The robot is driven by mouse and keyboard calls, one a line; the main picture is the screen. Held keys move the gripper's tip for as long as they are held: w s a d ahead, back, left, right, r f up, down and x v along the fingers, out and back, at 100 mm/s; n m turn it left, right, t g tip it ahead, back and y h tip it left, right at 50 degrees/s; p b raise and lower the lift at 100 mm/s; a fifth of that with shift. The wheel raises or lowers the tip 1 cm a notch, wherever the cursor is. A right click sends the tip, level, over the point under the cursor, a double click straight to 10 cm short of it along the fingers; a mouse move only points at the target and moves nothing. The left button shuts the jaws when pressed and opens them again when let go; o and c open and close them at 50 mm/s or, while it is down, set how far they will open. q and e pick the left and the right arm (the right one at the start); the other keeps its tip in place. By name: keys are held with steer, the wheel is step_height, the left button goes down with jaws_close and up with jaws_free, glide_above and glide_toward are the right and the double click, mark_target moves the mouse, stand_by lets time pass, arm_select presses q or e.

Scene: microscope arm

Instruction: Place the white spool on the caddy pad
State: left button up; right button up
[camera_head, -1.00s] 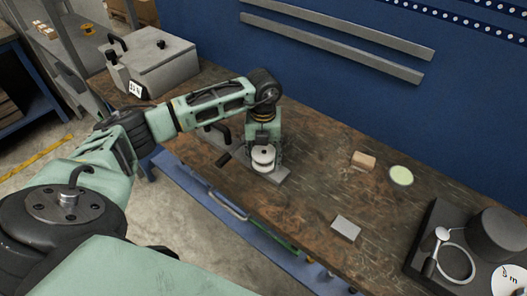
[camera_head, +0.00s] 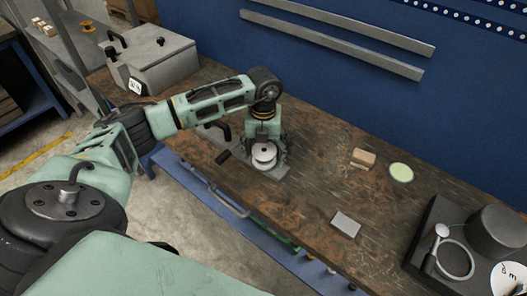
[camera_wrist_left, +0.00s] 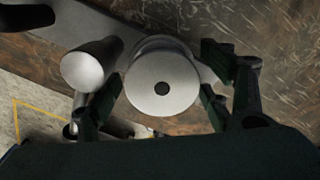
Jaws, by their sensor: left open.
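The white spool (camera_head: 264,154) stands upright on a long grey plate (camera_head: 280,174) near the bench's front edge. Its round top with a dark centre hole shows in the left wrist view (camera_wrist_left: 162,84). My left gripper (camera_head: 265,146) is directly over it, pointing down. In the left wrist view the left gripper (camera_wrist_left: 160,105) has its fingers spread, one on each side of the spool; contact cannot be made out. I cannot tell which surface is the caddy pad. My right gripper is not in view.
A dark-handled lever (camera_head: 223,156) and a grey cylindrical knob (camera_wrist_left: 88,66) are close left of the spool. A tan block (camera_head: 363,158), pale round disc (camera_head: 401,173) and grey square block (camera_head: 346,224) lie to the right. A dark microscope-like device (camera_head: 496,232) stands far right.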

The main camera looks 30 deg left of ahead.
mark_target(264, 150)
arm_select(q)
steer(key=shift+r+b, duration=0.35)
steer(key=shift+r, duration=0.15)
step_height(264, 150, up, 10)
steer(key=b, duration=0.2)
steer(key=shift+f+b, duration=0.1)
steer(key=shift+b, duration=0.25)
steer(key=shift+r, duration=0.75)
steer(key=shift+f, duration=0.1)
